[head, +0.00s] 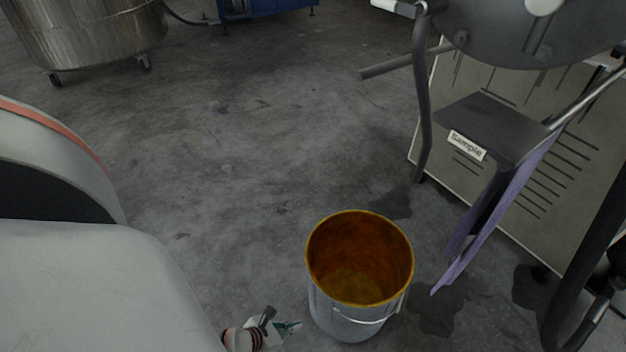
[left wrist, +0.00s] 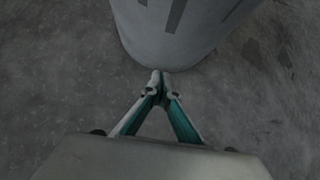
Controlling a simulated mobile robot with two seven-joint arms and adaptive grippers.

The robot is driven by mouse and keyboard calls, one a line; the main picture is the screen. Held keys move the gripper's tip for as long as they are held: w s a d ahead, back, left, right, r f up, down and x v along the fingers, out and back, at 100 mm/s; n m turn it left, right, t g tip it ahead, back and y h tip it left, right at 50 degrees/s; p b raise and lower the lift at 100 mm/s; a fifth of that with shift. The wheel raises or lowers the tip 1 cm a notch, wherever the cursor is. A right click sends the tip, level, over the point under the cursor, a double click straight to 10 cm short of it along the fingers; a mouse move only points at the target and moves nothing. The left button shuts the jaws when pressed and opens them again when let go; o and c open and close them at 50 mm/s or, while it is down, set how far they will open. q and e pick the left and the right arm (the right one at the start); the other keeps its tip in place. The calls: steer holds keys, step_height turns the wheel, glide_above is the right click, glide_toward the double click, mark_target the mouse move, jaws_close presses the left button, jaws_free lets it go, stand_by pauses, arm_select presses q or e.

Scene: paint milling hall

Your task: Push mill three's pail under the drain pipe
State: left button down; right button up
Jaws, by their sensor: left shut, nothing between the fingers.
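A metal pail (head: 336,318) with a yellow rim, an orange-brown stained inside and a wire handle stands upright on the floor. My left gripper (head: 294,327) is low at the pail's left side, shut and empty. In the left wrist view the closed fingertips (left wrist: 160,82) meet the base of the grey pail wall (left wrist: 175,35); I cannot tell whether they touch it. A grey pipe (head: 385,68) juts left from the mill, beyond the pail and to its right; I cannot tell if it is the drain pipe. My right gripper is not seen.
The mill's cream panel (head: 520,150), a shelf labelled "Sample" (head: 467,145) and a hanging purple cloth (head: 490,225) are at right. A dark hose (head: 568,295) bends near the floor there. A steel vat (head: 90,40) stands far left. The middle floor is clear, with dark stains.

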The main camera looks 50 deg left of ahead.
arm_select(q)
steer(key=w, duration=0.2)
steer(key=w+f, duration=0.1)
steer(key=w, duration=0.2)
steer(key=shift+w+d+f, duration=0.1)
steer(key=shift+w+f, duration=0.1)
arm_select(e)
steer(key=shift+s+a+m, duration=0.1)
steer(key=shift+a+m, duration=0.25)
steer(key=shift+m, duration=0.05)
